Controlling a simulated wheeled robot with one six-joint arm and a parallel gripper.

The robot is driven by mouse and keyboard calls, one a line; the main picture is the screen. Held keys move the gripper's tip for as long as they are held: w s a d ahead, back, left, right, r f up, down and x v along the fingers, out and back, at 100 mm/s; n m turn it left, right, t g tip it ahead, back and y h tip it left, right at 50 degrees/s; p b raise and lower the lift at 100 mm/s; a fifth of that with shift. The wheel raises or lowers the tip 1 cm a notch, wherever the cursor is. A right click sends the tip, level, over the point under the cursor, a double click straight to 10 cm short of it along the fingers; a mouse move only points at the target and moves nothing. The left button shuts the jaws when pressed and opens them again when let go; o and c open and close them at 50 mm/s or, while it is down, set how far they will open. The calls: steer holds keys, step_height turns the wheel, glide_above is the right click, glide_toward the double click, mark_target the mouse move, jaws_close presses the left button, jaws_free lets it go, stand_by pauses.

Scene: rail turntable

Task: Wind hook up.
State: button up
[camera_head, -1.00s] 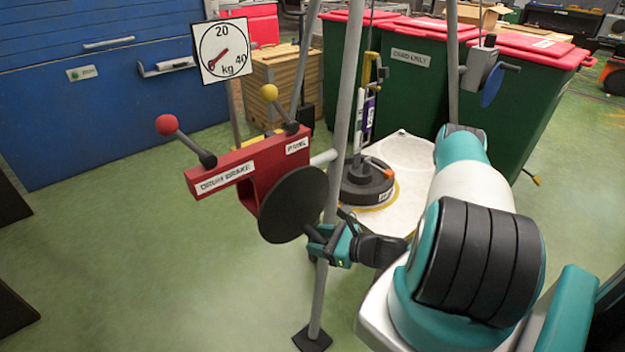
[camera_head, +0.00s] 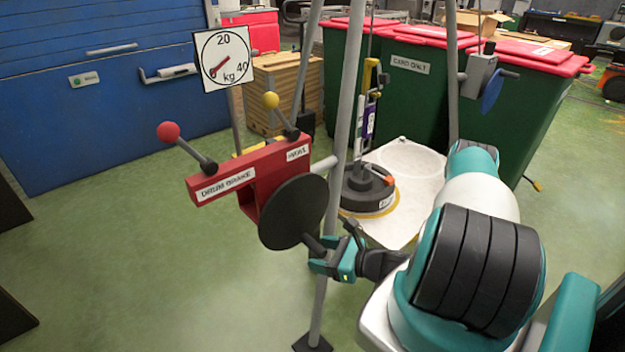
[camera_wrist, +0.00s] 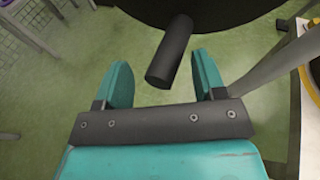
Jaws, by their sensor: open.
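The black winch disc (camera_head: 294,212) is on the side of the red drum-brake housing (camera_head: 222,182). Its dark crank handle (camera_wrist: 172,52) points out between the open fingers of my gripper (camera_wrist: 160,88) in the wrist view, apart from both. In the head view my gripper (camera_head: 332,256) is at the disc's lower right edge. The hook (camera_head: 370,78) appears to hang on a line in the tripod, with a yellow and purple scale-like piece below it, above a black round weight (camera_head: 368,188). Exact hook contact is too small to tell.
Grey tripod legs (camera_head: 345,110) stand close to my gripper. The dial (camera_head: 224,58) has its needle toward the lower left. A red-knobbed lever (camera_head: 169,132) and a yellow-knobbed lever (camera_head: 271,101) rise from the housing. Green bins (camera_head: 412,95) stand behind. Floor at left is clear.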

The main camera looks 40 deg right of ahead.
steer(key=s+p, duration=0.1)
steer(key=s, duration=0.5)
steer(key=shift+s+a+p, duration=0.15)
steer(key=shift+p, duration=0.2)
stand_by(0.4)
steer(key=w+a+r+n+g+y+p, duration=0.1)
steer(key=w+a+r+n+g+p, duration=0.2)
steer(key=r+n, duration=0.5)
steer(key=w+a+r+n+g+y+p, duration=0.1)
steer(key=a+r+n+g+y, duration=0.15)
steer(key=r+n+g, duration=0.45)
steer(key=w+a+r+n+g+y+p, duration=0.1)
steer(key=w+a+r+n+g+p, duration=0.2)
steer(key=r+n, duration=0.6)
steer(key=s+a+r+n+h+p, duration=0.1)
steer(key=s+a+r+n+h, duration=0.1)
steer(key=s+a+r+n, duration=0.4)
steer(key=s+a+r+n+g+h+p, duration=0.1)
steer(key=s+a+r+n+h, duration=0.2)
steer(key=r, duration=1)
steer(key=s+a+n, duration=0.3)
steer(key=a+n, duration=0.1)
steer(key=a, duration=0.1)
steer(key=shift+r+n, duration=0.3)
steer(key=shift+n, duration=0.1)
steer(key=shift+s+a+r+h, duration=0.15)
steer(key=shift+s+r+h, duration=0.05)
steer(key=shift+s+h, duration=0.1)
steer(key=shift+c, duration=0.2)
